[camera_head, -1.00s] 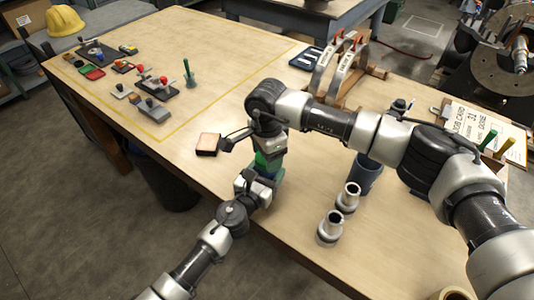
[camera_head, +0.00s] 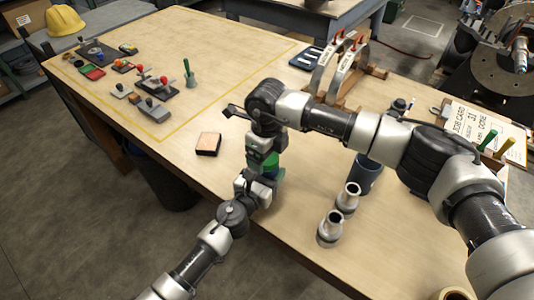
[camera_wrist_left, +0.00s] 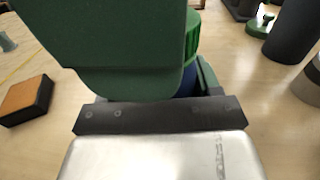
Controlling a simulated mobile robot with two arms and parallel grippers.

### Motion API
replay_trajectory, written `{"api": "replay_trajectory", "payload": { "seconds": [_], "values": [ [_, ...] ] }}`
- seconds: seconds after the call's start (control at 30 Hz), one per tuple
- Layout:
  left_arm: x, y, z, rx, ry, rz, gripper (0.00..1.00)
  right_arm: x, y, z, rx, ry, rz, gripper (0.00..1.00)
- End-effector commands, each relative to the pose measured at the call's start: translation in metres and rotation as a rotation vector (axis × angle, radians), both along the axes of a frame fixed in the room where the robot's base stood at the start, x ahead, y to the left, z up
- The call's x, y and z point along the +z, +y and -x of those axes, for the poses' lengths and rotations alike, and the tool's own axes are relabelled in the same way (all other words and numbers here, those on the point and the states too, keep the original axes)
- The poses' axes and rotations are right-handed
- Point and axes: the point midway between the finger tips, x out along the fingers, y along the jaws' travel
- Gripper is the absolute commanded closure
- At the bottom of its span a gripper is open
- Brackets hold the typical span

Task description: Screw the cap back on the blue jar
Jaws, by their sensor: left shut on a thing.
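The cap (camera_wrist_left: 192,36) is green and ribbed. It sits over a sliver of the blue jar (camera_wrist_left: 187,84) in the left wrist view, mostly behind a dark green finger. My left gripper (camera_head: 264,186) comes in from the lower left and is shut on the jar near the table's front edge. My right gripper (camera_head: 266,155) points down from above, right over the jar and at the cap. Its fingertips and the jar are largely hidden by the two arms, so I cannot tell whether it grips the cap or how the cap is seated.
A small dark block with a tan top (camera_head: 208,144) lies left of the grippers. Two grey fittings (camera_head: 331,228) (camera_head: 348,196) and a dark blue cup (camera_head: 367,173) stand to the right.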

Motion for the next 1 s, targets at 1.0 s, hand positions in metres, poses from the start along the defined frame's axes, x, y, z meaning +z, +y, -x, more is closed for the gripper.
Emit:
{"api": "replay_trajectory", "payload": {
  "seconds": [1.0],
  "values": [
    [-0.001, 0.0, 0.0, 0.0, 0.002, 0.0, 1.0, 0.053, 0.001, 0.0, -0.08, 0.001, -0.001, 0.18]
  ]
}}
